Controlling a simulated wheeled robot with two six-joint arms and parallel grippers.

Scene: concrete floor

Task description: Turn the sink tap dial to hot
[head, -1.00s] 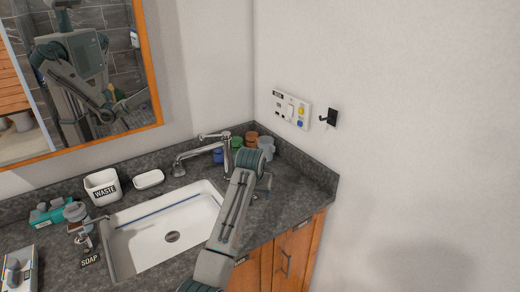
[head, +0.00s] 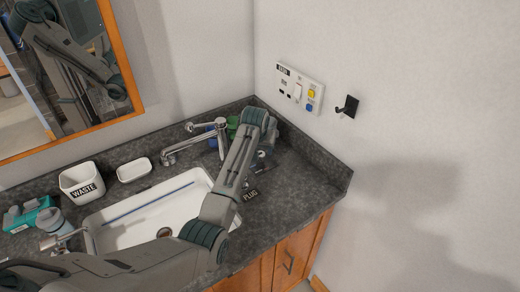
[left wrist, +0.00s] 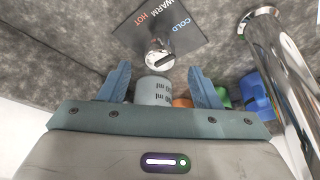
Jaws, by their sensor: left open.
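The tap dial (left wrist: 159,52) is a small round chrome knob with a darker bar on its face. It stands by a dark plate (left wrist: 187,27) lettered COLD, WARM and HOT; which word the bar points at is hard to tell. My left gripper (left wrist: 158,68) is open, its two blue fingers on either side of the view below the dial, with nothing held between them. The dial looks just beyond the fingertips, apart from them. In the head view my left arm hides the gripper and most of the dial area. The chrome tap (head: 196,143) stands left of my arm.
A grey cup (left wrist: 153,91), orange, green (left wrist: 221,92) and blue (left wrist: 256,95) cups stand near the dial. The chrome spout (left wrist: 283,75) runs down the right of the wrist view. The white sink (head: 120,215), waste bin (head: 80,182) and soap dish (head: 134,170) are to the left.

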